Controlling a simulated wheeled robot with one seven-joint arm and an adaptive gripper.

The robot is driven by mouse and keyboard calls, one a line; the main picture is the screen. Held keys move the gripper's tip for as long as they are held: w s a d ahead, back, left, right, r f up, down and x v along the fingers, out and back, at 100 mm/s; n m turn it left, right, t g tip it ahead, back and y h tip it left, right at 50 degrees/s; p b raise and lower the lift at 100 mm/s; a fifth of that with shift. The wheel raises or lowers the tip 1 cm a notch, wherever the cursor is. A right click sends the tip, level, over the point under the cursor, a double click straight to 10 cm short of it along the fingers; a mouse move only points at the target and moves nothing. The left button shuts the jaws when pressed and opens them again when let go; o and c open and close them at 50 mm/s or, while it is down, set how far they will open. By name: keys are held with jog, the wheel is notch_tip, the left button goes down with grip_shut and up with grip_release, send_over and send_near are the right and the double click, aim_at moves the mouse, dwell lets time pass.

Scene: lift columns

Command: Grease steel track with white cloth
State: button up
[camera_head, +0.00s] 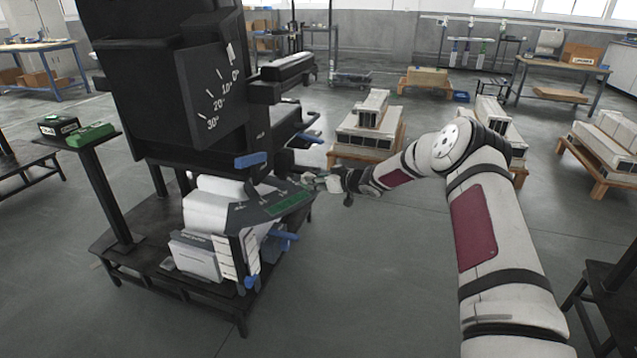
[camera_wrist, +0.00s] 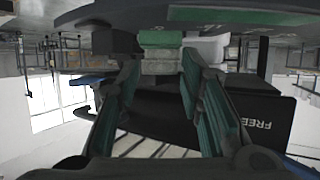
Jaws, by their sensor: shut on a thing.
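My gripper (camera_head: 322,183) is at the right edge of a dark machine's slanted control panel (camera_head: 262,212), at the end of my outstretched arm. In the wrist view, the two green-padded fingers of my gripper (camera_wrist: 160,75) stand apart, with a small pale layered piece (camera_wrist: 162,62) between their tips. I take this piece to be the white cloth; a green block (camera_wrist: 160,39) shows just above it in the picture. In the head view the piece is too small to make out. I cannot clearly pick out the steel track in either view.
The tall dark machine (camera_head: 140,60) with an angle scale (camera_head: 212,95) stands left on a low dark base. Blue handles (camera_head: 250,160) jut from it. Pallets of pale blocks (camera_head: 368,130) stand behind. The floor front centre is clear.

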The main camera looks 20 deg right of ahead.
jog(key=shift+r, duration=0.5)
jog(key=shift+s, duration=0.1)
jog(key=s+d+r+p, duration=0.1)
jog(key=s+d+p, duration=0.2)
jog(key=s, duration=0.3)
jog(key=s+d+r+p, duration=0.1)
jog(key=s+d+p, duration=0.2)
jog(key=s, duration=0.3)
jog(key=shift+s+p, duration=0.25)
jog(key=shift+p, duration=0.3)
jog(key=shift+d, duration=0.1)
